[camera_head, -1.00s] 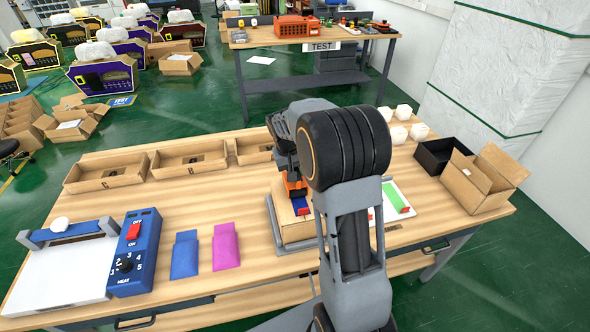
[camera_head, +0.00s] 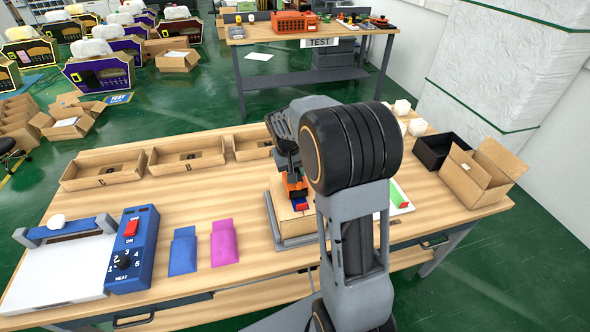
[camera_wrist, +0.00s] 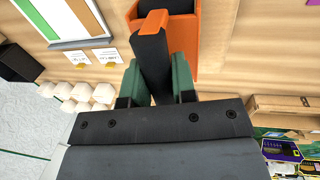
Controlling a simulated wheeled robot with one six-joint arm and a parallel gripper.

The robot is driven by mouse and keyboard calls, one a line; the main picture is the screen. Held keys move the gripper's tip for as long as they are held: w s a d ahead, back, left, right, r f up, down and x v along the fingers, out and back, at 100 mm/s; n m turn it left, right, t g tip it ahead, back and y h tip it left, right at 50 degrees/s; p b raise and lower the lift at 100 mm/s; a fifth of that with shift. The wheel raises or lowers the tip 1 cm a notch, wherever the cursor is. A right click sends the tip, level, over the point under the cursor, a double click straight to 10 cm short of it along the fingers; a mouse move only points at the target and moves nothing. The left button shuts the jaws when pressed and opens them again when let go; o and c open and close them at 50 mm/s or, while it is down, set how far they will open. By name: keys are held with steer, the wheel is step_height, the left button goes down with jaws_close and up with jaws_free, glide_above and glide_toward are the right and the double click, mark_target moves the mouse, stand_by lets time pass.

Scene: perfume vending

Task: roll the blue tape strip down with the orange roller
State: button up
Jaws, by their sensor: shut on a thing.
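My gripper (camera_wrist: 154,70) is shut on the black handle of the orange roller (camera_wrist: 186,55), seen in the wrist view with green finger pads on both sides. In the head view the orange roller (camera_head: 294,187) is low over a cardboard box (camera_head: 284,219) on a grey fixture. The blue tape strip (camera_head: 299,203) shows just in front of the roller on the box top, with a small red part beside it. My arm hides the right part of the box. I cannot tell whether the roller touches the tape.
Left on the table are a blue heat sealer (camera_head: 132,250), a blue pouch (camera_head: 183,252) and a pink pouch (camera_head: 224,243). Open cardboard trays (camera_head: 187,157) line the back. A black bin (camera_head: 440,150) and an open carton (camera_head: 481,180) stand right. The front middle is clear.

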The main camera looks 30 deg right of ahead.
steer(key=shift+s, duration=0.25)
steer(key=shift+s+a, duration=0.1)
steer(key=shift+s, duration=0.25)
steer(key=shift+w, duration=0.1)
steer(key=shift+w, duration=0.5)
steer(key=shift+w+r, duration=0.1)
steer(key=shift+w+d, duration=0.2)
steer(key=shift+w, duration=0.15)
steer(key=shift+p, duration=0.3)
